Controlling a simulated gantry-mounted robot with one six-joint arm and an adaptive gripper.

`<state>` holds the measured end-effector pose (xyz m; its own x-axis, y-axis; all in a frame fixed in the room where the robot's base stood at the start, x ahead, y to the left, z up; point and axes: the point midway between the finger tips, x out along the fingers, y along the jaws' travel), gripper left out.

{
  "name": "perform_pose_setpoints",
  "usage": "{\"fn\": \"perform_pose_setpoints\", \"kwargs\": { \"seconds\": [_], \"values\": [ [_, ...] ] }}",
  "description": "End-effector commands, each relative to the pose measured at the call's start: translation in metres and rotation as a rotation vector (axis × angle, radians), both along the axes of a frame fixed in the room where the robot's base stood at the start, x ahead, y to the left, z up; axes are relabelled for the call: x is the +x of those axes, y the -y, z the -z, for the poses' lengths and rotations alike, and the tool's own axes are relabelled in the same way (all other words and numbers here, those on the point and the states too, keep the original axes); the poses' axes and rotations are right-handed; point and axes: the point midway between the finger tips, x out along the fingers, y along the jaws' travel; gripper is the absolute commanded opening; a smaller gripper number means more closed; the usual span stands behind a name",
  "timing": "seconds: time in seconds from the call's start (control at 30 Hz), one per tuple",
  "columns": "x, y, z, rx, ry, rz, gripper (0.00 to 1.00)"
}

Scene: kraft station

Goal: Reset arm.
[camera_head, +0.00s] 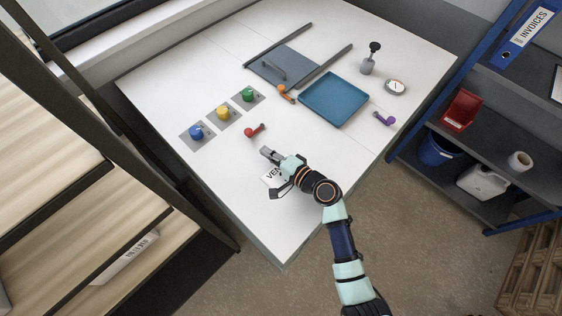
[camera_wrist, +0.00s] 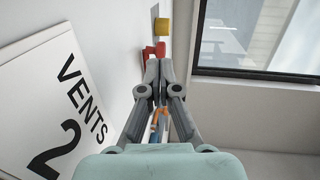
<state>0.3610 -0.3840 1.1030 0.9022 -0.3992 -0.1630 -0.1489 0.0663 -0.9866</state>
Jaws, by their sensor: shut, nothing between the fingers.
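My gripper (camera_head: 267,152) is over the front part of the white table (camera_head: 225,185), shut and empty. In the wrist view its two fingers (camera_wrist: 160,70) meet at the tips. A white card reading "VENTS 2" (camera_wrist: 65,100) shows at the left of the wrist view. In the head view the card (camera_head: 269,178) is partly hidden by the gripper. A red-handled piece (camera_head: 256,130) lies just beyond the fingertips, apart from them.
A blue tray (camera_head: 334,99), an orange piece (camera_head: 286,93) and a purple piece (camera_head: 383,118) lie farther back. A dark sliding panel (camera_head: 290,63) sits between rails.

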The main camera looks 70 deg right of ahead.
Motion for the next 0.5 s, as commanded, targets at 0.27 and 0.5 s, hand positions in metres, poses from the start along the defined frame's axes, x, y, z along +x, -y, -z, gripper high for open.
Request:
{"fn": "perform_pose_setpoints", "kwargs": {
  "seconds": [0.27,0.5],
  "values": [
    [-0.048,-0.033,-0.008,0.0,0.001,0.002,0.0],
    [-0.056,-0.04,-0.011,0.0,0.001,0.0,0.0]
  ]
}}
